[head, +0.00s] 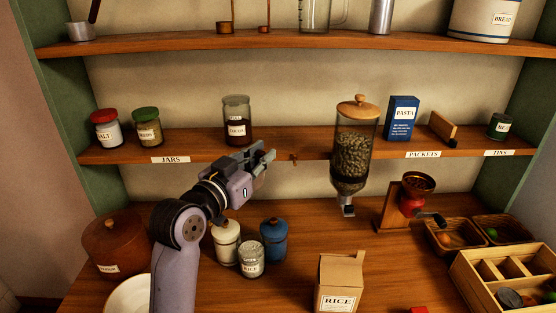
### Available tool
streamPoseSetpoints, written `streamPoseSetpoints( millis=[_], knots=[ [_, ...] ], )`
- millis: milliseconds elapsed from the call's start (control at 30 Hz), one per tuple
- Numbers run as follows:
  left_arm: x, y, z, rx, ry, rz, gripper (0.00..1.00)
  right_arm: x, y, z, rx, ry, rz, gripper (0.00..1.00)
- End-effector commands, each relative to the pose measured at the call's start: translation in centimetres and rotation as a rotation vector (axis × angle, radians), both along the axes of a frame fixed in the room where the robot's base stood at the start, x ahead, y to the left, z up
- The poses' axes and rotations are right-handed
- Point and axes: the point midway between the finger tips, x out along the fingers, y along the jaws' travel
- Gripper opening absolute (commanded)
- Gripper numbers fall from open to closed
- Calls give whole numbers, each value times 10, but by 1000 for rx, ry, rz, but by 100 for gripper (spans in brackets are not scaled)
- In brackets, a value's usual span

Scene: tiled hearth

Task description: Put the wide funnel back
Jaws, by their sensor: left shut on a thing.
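My left gripper (268,158) reaches in from the lower left and is in front of the JARS shelf, right of the cocoa jar. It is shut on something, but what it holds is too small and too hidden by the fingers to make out. I cannot pick out a wide funnel anywhere in this view. A small brown peg (294,158) sticks out from the front edge of the middle shelf (310,147), just right of the fingertips. My right gripper is not in view.
A glass dispenser of beans (353,150) stands right of the peg. The cocoa jar (237,121) is on the shelf behind the gripper. Below are a white canister (227,243), a blue canister (273,240) and a RICE box (340,280). The counter between box and grinder (408,205) is clear.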

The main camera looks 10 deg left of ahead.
Motion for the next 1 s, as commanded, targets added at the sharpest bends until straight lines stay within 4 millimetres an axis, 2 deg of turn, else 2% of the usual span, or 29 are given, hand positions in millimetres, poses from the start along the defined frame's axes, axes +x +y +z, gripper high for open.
streamPoseSetpoints(
  millis=[133, 267, 400, 600, 800, 1000],
  knots=[
    [-7, 0, -23, -10, 11, 19, 0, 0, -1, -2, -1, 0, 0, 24],
    [-23, 1, -63, -22, 19, 52, 0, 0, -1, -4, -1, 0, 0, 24],
    [-50, 4, -106, -33, 21, 99, 0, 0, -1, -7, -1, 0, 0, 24],
    [-97, 9, -156, -36, 20, 166, 0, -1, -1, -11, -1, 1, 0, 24],
    [-151, 14, -191, -27, 17, 230, 0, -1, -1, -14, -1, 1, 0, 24],
    [-194, 18, -207, -9, 9, 275, 0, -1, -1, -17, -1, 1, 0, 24]
  ],
)
